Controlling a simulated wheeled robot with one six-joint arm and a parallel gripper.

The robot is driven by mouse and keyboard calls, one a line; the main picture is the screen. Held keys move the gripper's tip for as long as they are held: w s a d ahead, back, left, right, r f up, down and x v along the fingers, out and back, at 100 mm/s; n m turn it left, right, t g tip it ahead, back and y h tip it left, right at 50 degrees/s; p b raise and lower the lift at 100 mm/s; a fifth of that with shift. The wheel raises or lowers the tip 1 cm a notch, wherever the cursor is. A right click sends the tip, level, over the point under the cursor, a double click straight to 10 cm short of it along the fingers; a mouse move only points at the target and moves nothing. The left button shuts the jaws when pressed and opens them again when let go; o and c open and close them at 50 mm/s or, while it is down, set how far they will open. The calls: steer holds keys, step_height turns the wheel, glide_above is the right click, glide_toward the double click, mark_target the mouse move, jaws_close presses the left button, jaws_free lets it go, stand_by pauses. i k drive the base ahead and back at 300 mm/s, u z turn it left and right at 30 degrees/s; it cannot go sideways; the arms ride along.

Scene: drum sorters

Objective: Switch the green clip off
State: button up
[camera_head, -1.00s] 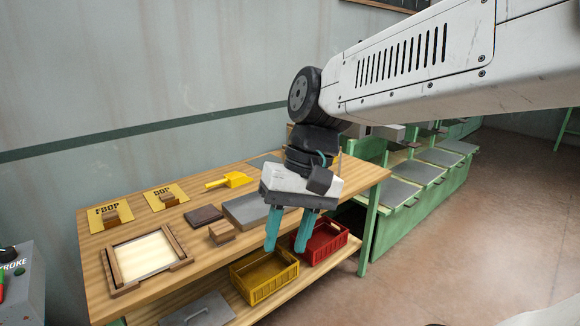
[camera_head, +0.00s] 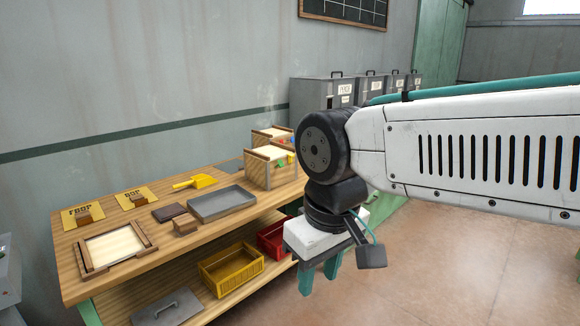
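Small coloured parts, including a green one (camera_head: 290,159), show at the right side of the wooden frame boxes (camera_head: 262,155) at the table's far right end. They are too small to tell whether one is the green clip or how it is set. My gripper (camera_head: 333,271) hangs fingers down in front of the table's right end, to the right of and nearer than the boxes. Its teal fingers are apart, and nothing shows between them. My arm reaches in from the right and hides part of what is behind it.
The wooden table (camera_head: 165,243) holds a grey tray (camera_head: 222,203), a yellow scoop (camera_head: 196,181), a framed pale panel (camera_head: 112,247) and small blocks. Yellow (camera_head: 231,270) and red (camera_head: 272,238) crates sit on the lower shelf. Grey cabinets (camera_head: 325,97) stand behind. Floor at right is clear.

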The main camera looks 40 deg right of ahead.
mark_target(262, 173)
steer(key=z, duration=0.3)
steer(key=i, duration=1.2)
steer(key=u, duration=0.45)
